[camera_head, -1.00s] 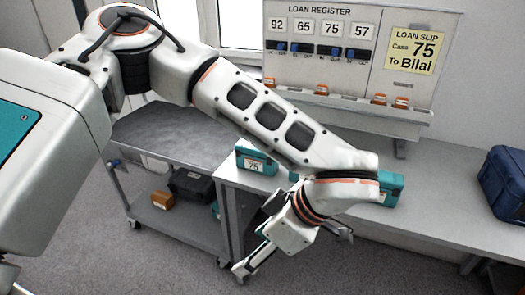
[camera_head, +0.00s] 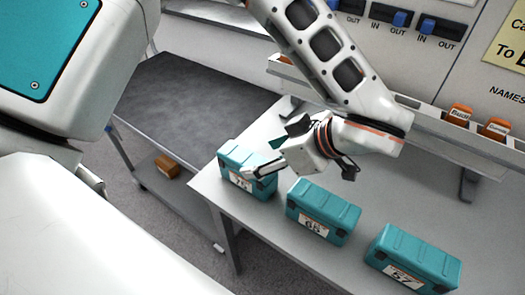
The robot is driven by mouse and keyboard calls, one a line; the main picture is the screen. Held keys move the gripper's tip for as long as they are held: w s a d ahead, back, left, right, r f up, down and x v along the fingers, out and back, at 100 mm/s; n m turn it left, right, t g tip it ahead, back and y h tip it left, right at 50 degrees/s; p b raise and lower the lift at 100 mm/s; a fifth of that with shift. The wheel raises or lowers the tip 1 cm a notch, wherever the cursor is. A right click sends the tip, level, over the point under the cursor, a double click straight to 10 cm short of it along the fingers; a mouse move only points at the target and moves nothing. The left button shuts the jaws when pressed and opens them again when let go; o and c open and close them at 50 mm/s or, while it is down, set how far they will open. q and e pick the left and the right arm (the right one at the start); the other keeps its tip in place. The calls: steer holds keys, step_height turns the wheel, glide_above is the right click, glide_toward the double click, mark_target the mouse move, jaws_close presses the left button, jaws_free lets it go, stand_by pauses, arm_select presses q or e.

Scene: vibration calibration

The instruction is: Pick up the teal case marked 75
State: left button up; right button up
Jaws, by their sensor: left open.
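The teal case marked 75 (camera_head: 240,158) stands on the left end of the grey table, its label facing the front. My left gripper (camera_head: 264,158) is open at the right side of this case. One pale finger passes in front of the case's upper right part; I cannot tell whether it touches. The case is not held clear of the table. My right gripper is not in view.
A second teal case (camera_head: 333,206), label apparently 65, stands close to the right, then a teal case marked 57 (camera_head: 425,251). A grey cart (camera_head: 180,105) stands left of the table (camera_head: 290,245). The wall board (camera_head: 440,75) with its ledge rises behind.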

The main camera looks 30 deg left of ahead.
mark_target(251, 160)
arm_select(q)
steer(key=shift+w, duration=0.2)
steer(key=shift+s+x, duration=0.2)
steer(key=shift+x, duration=1.05)
steer(key=x, duration=0.5)
steer(key=shift+w+a+f+b, duration=0.1)
steer(key=shift+w+a+b, duration=0.1)
steer(key=shift+b, duration=0.15)
steer(key=shift+d, duration=0.1)
steer(key=c, duration=1.6)
